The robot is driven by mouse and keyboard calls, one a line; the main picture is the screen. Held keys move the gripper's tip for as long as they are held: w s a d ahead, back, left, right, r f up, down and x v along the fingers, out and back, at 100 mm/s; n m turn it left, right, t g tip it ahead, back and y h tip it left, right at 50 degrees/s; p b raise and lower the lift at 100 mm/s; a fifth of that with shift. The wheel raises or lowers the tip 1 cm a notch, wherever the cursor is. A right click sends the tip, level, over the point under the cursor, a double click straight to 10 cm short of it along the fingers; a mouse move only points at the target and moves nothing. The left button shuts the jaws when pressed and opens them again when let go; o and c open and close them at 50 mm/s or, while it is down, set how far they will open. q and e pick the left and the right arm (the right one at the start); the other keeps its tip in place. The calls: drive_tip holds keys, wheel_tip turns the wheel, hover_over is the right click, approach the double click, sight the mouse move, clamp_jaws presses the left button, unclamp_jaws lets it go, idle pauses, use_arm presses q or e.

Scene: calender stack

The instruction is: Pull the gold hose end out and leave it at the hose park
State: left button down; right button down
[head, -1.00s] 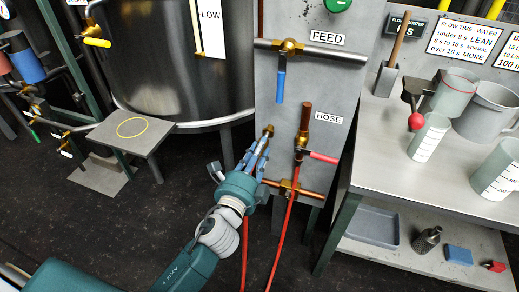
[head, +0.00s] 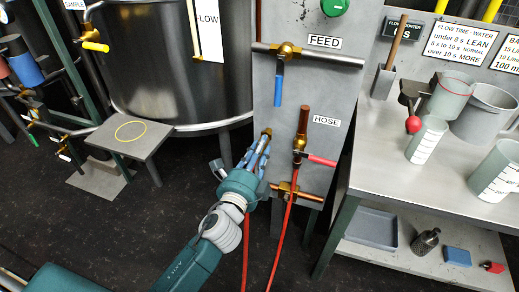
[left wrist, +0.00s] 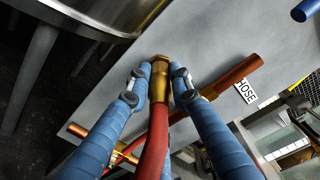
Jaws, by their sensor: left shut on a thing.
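The gold hose end (head: 266,134) is a brass fitting on a red hose, in front of the left part of the grey panel. In the left wrist view the gold hose end (left wrist: 160,78) stands between the two blue fingers, with the red hose (left wrist: 153,145) running back toward the camera. My left gripper (head: 259,152) is shut on it. Whether the tip touches the panel I cannot tell. I see nothing labelled as the hose park. My right gripper is in neither view.
Right of my gripper, a copper pipe (head: 303,122) with a brass valve and red handle (head: 321,160) stands by the HOSE label (head: 327,121). A lower copper pipe (head: 309,195) crosses the panel. A bench (head: 390,172) with jugs is at right, a small stand (head: 112,150) at left.

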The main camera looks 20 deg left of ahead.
use_arm(q)
drive_tip(key=shift+w, duration=0.4)
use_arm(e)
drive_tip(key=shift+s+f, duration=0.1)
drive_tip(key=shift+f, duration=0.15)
use_arm(q)
drive_tip(key=c, duration=1.5)
unclamp_jaws()
drive_tip(key=shift+c, duration=0.2)
drive_tip(key=shift+o, duration=0.3)
drive_tip(key=shift+o, duration=0.5)
drive_tip(key=shift+o, duration=1.3)
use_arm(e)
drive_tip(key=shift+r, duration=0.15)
